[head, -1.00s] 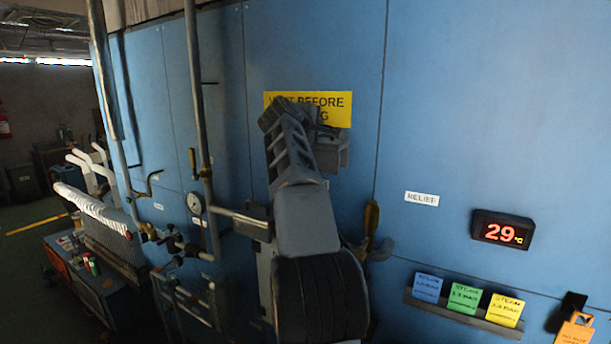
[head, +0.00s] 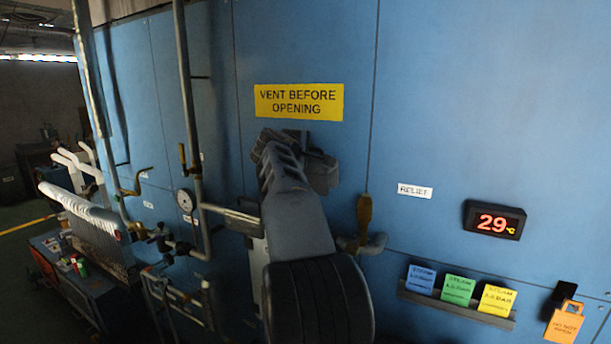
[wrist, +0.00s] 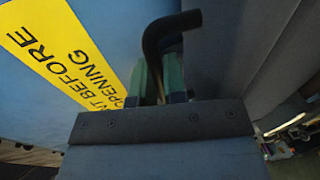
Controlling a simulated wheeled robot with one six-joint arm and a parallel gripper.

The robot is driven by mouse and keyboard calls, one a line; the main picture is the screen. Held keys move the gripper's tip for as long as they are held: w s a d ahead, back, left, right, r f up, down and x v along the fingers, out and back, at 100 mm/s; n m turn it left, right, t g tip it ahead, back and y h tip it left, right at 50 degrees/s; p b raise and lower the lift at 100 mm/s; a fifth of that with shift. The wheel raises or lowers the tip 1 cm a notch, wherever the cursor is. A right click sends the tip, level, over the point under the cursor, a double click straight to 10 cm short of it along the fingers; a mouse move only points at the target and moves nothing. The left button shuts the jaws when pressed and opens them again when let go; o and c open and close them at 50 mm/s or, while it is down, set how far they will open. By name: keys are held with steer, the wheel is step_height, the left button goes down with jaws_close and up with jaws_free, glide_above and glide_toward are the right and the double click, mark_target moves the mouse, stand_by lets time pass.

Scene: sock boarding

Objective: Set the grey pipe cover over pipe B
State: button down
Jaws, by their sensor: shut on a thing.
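My gripper shows in the wrist view (wrist: 162,82) with two green fingers closed around a thin stem. A dark bent bar (wrist: 168,32) rises between them, and I take it to be the handle of the grey pipe cover. A large dark grey surface (wrist: 225,45) beside it may be the cover's body; I cannot tell. In the head view, my arm hides most of the gripper and its load. Two tall grey pipes, one nearer (head: 187,100) and one farther left (head: 88,70), run up the blue wall. No letter is readable on them, so I cannot tell which is pipe B.
A yellow sign (head: 298,102) is on the wall above my gripper. A gauge (head: 185,200), valves and a yellow-handled valve (head: 364,215) stick out nearby. At right are a temperature display (head: 494,220) and a card rack (head: 455,308). A white-covered rack (head: 85,210) stands at left.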

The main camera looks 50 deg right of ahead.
mark_target(304, 172)
step_height(304, 172, down, 6)
steer(key=b, duration=0.3)
steer(key=shift+a, duration=0.25)
steer(key=shift+f+b, duration=0.3)
steer(key=shift+b, duration=0.2)
step_height(304, 172, down, 5)
steer(key=b, duration=0.5)
steer(key=shift+f, duration=0.1)
steer(key=shift+f+b, duration=3.55)
steer(key=shift+b, duration=0.75)
stand_by(0.9)
steer(key=c, duration=1.1)
jaws_free()
